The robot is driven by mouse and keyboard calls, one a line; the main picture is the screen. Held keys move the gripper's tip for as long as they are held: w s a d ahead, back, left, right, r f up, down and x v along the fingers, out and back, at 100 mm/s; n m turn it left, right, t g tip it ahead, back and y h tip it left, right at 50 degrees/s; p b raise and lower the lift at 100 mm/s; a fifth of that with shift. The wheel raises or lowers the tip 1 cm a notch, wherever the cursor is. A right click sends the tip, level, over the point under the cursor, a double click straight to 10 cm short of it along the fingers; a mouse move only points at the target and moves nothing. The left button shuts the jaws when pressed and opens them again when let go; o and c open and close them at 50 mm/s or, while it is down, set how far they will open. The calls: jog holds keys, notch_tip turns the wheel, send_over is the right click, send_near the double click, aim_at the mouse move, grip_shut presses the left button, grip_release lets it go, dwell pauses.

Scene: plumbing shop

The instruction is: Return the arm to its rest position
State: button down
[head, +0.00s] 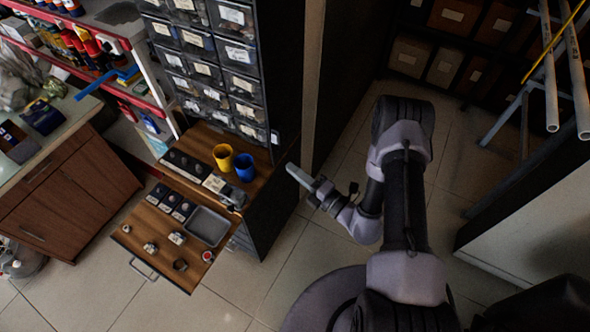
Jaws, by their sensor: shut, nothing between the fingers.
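My arm rises from the dark round base at the bottom of the head view and bends over near the middle right. My gripper (298,174) points left and up, in the air to the right of the wooden work surface. Its fingers look closed together, and nothing shows between them. It is apart from the cups and the cabinet in the picture.
A pulled-out wooden drawer board (145,240) holds a grey tray (207,226) and several small fittings. A yellow cup (223,157) and a blue cup (245,167) stand behind. A drawer cabinet (215,60), pipe rack (540,75) and white panel (530,225) flank open tiled floor.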

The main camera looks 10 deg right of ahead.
jog(key=s+a+r+n+g+y, duration=0.25)
jog(key=a+r+n+g, duration=0.2)
jog(key=r+n, duration=0.3)
jog(key=s+a+r+n+g+y, duration=0.1)
jog(key=a+r+n+g+y, duration=0.35)
jog(key=r+n, duration=0.35)
jog(key=s+a+r+n+g+h+b, duration=0.2)
jog(key=s+r+n+g+h, duration=0.2)
jog(key=s+r+n+g, duration=0.5)
jog(key=s+d+r+n+t+h, duration=0.4)
jog(key=s+d+n+t+h, duration=0.5)
jog(key=n, duration=0.7)
jog(key=d+h, duration=0.3)
jog(key=d, duration=0.1)
jog(key=shift+s+d+r+b, duration=0.15)
jog(key=shift+s+d+b, duration=0.05)
jog(key=shift+s+b, duration=0.15)
